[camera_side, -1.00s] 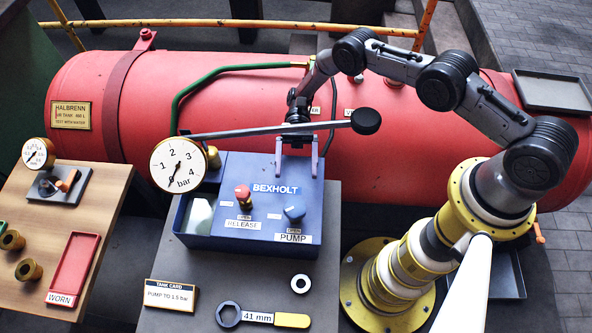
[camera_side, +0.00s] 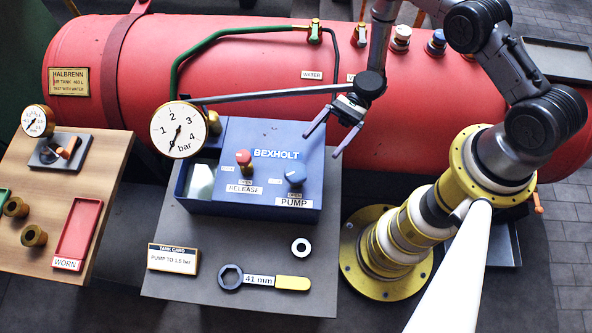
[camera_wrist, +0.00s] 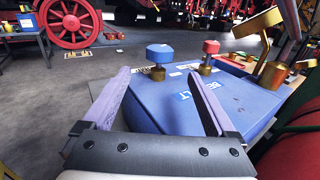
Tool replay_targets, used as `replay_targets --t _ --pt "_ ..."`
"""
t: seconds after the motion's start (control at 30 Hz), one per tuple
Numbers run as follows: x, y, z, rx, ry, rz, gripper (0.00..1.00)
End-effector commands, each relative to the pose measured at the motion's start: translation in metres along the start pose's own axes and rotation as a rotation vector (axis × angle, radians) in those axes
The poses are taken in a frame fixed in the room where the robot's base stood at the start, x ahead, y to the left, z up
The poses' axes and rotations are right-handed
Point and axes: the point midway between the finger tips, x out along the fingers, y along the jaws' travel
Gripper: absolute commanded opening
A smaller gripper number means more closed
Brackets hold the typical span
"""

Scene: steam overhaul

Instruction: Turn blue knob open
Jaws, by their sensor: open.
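The blue knob (camera_side: 296,175) stands on the right part of the top of the blue BEXHOLT pump box (camera_side: 262,133), above the PUMP label. A red knob (camera_side: 243,158) stands to its left above the RELEASE label. My gripper (camera_side: 321,147) is open and empty, up and to the right of the blue knob in the side view, apart from it. In the wrist view the blue knob (camera_wrist: 160,53) shows beyond and between my spread fingers (camera_wrist: 158,74), with the red knob (camera_wrist: 211,47) further right.
A round gauge (camera_side: 179,130) and a long pump lever (camera_side: 270,95) are at the box's back left. The red tank (camera_side: 240,60) lies behind. A 41 mm wrench (camera_side: 262,282), a ring (camera_side: 301,247) and a tank card (camera_side: 173,260) lie in front.

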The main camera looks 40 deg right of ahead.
Motion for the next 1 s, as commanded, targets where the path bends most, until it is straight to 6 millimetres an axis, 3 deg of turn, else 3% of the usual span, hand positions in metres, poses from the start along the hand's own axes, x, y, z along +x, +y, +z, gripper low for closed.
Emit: replay_targets --t 0.3,0.5,0.7,1.0 --pt "0.064 0.002 0.000 0.003 0.000 0.008 0.92" --pt "0.096 0.001 0.000 0.002 0.000 0.006 0.92" --pt "0.113 0.001 0.000 0.002 0.000 0.003 0.92" --pt "0.116 0.001 0.000 0.002 0.000 0.001 0.92"
